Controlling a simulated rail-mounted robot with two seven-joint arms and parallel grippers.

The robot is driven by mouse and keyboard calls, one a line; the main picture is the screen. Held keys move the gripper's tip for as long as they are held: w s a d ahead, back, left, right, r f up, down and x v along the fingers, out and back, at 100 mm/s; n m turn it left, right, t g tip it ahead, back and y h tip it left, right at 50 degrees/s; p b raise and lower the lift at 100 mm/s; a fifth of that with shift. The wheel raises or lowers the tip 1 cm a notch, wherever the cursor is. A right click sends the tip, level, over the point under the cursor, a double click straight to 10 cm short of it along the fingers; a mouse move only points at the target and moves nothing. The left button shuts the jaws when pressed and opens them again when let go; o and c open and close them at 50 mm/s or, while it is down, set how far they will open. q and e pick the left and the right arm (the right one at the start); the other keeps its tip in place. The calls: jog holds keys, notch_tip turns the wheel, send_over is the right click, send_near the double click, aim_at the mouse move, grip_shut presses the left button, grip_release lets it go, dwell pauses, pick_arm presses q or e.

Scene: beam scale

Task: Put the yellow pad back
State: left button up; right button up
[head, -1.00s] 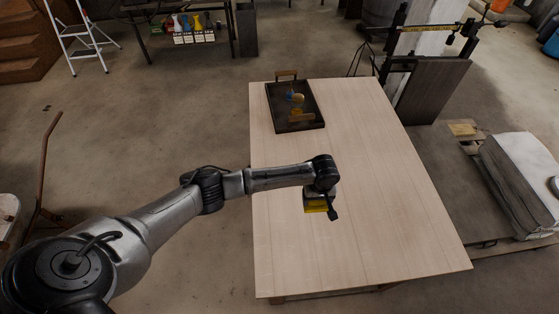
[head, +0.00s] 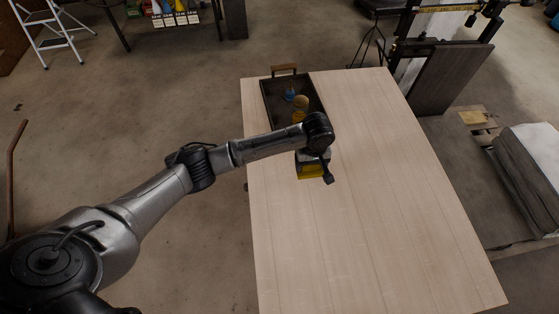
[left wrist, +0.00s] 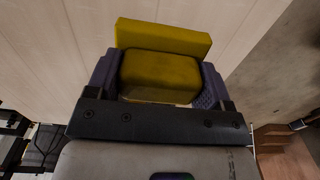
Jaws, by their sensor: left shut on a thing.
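The yellow pad (head: 312,171) is in my left gripper (head: 313,160), over the table just in front of the dark tray (head: 265,105). In the left wrist view the yellow pad (left wrist: 160,73) sits between the two fingers of my left gripper (left wrist: 158,82), which press on its sides. A wider yellow slab part of it shows beyond the fingertips. My left forearm and wrist cover the tray's near end in the head view. I cannot tell the pad's exact height above the table. My right gripper is not in view.
The tray has a wooden handle (head: 284,69) at its far end and holds a small blue item (head: 290,94) and an orange-brown rounded item (head: 300,103). The pale wooden table (head: 400,200) is clear to the right and in front. A dark panel (head: 445,80) stands beyond its right edge.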

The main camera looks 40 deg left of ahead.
pick_arm(q)
jog(key=a+f, duration=0.1)
jog(key=s+a+f, duration=0.1)
jog(key=a, duration=0.1)
jog(key=shift+a+f, duration=0.1)
jog(key=shift+a, duration=0.05)
jog(key=a+f, duration=0.1)
jog(key=a, duration=0.1)
jog(key=a+f, duration=0.1)
jog(key=a, duration=0.1)
jog(key=a+f+p, duration=0.1)
jog(key=a+f, duration=0.1)
jog(key=shift+s+a, duration=0.2)
jog(key=shift+a, duration=0.1)
jog(key=shift+a+f, duration=0.2)
jog(key=shift+a, duration=0.15)
jog(key=shift+f, duration=1.95)
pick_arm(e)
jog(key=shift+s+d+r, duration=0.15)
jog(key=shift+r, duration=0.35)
pick_arm(q)
jog(key=shift+f, duration=0.2)
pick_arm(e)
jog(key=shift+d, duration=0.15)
pick_arm(q)
jog(key=o, duration=0.9)
